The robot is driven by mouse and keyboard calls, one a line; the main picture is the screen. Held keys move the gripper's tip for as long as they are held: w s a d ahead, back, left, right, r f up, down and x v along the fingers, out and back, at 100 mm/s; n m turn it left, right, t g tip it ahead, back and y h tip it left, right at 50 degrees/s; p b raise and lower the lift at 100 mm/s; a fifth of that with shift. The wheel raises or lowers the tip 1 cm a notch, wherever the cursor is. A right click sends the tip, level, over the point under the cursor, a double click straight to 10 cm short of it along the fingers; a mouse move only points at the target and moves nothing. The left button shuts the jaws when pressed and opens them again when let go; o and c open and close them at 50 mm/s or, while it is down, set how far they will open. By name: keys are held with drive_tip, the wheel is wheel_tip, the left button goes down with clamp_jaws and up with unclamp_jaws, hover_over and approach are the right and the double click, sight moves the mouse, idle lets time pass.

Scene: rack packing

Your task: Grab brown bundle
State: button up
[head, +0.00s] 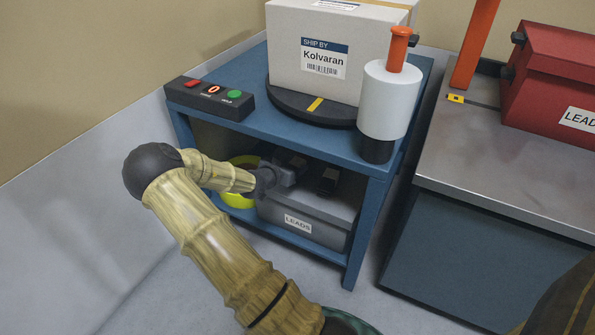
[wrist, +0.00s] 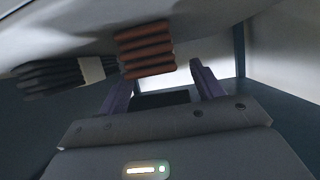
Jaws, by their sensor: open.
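The brown bundle (wrist: 145,50), a ridged reddish-brown stack of strands, shows in the upper middle of the wrist view. It lies against a pale grey surface. My gripper (wrist: 161,72) is open, with its two purple fingers spread. The bundle is near the left fingertip and partly overlaps it in the picture; I cannot tell if they touch. Nothing shows held between the fingers. In the head view my arm reaches into the lower shelf at the grey LEADS bin (head: 305,232). The brown bundle cannot be made out there.
A black bundle with a pale band (wrist: 62,75) lies left of the brown one. A yellow round thing (head: 238,196) sits behind my arm on the lower shelf. The blue stand's (head: 374,215) top and legs enclose the space. A carton (head: 335,60) and white cylinder (head: 388,103) stand above.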

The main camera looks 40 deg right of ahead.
sight(294, 165)
drive_tip(key=shift+x, duration=0.9)
drive_tip(key=shift+r, duration=0.1)
drive_tip(key=c, duration=1.2)
drive_tip(key=shift+r+p, duration=0.35)
drive_tip(key=shift+r, duration=0.2)
wheel_tip(294, 165, up, 3)
drive_tip(key=shift+f+p, duration=0.1)
drive_tip(key=shift+p, duration=1.1)
drive_tip(key=s+a+p, duration=0.3)
drive_tip(key=a, duration=0.5)
drive_tip(key=s+a+p, duration=0.2)
drive_tip(key=a+p, duration=0.2)
drive_tip(key=a, duration=0.5)
drive_tip(key=shift+s+f, duration=0.2)
drive_tip(key=shift+s, duration=0.15)
